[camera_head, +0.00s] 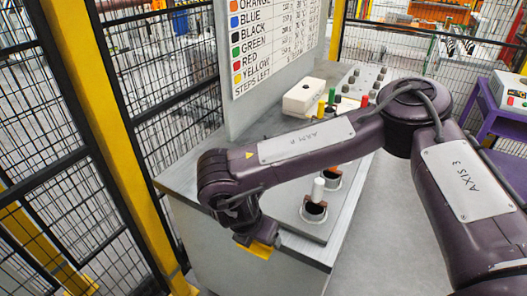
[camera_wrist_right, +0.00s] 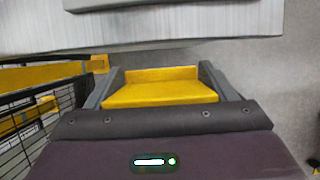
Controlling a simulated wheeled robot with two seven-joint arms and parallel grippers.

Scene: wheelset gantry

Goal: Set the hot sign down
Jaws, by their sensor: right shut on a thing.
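The hot sign (camera_head: 262,250) is a small yellow piece at the end of my right arm; no lettering on it is readable. My right gripper (camera_head: 254,238) is shut on it, at the bench's near edge in the head view. In the right wrist view the yellow sign (camera_wrist_right: 160,88) sits between the two grey fingers (camera_wrist_right: 160,80). The grey bench (camera_head: 180,172) shows beyond the fingertips there, and the sign looks apart from it. I cannot tell its exact height over the bench top. My left gripper is not in view.
A white board (camera_head: 280,45) with colour names stands on the bench. A yellow post (camera_head: 110,150) and mesh fence stand left. The bench's left corner looks bare.

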